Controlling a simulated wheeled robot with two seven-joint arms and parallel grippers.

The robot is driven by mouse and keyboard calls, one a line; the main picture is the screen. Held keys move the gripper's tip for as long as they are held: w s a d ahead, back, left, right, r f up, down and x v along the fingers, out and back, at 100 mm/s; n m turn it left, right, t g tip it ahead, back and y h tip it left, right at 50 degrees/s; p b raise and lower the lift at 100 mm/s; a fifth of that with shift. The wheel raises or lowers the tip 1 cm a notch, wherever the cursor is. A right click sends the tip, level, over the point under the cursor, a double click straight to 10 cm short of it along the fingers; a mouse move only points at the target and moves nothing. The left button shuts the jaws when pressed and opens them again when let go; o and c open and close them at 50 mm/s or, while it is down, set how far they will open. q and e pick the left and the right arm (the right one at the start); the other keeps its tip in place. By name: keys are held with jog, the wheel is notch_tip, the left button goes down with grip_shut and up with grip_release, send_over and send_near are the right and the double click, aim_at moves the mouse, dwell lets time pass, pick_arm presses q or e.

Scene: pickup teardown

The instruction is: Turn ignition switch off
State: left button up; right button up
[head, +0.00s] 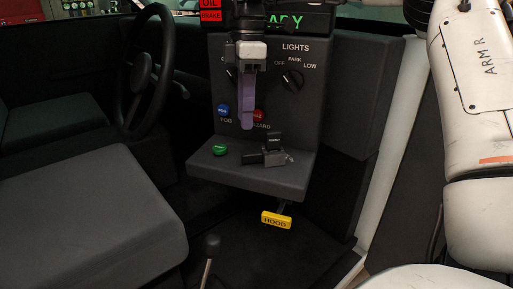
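A dark rotary knob (231,73) on the console is probably the ignition switch. The display (287,22) above shows green letters ending in "ADY". Red OIL and BRAKE lamps (211,9) are lit. My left gripper is not in view.
The lights knob (292,79) is to the right. Below are a blue FOG button (223,111) and a red HAZARD button (257,115). A green button (220,150) and dark lever-like part (268,152) are on the ledge. A yellow HOOD handle (276,220) hangs below; the steering wheel (145,75) is left.

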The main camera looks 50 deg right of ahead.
aim_at(247, 154)
jog(key=shift+h, duration=0.3)
jog(key=f, duration=0.9)
jog(key=shift+w+d+f+p, duration=0.15)
jog(key=shift+d+f+p, duration=0.15)
jog(key=shift+f+p, duration=0.1)
grip_shut()
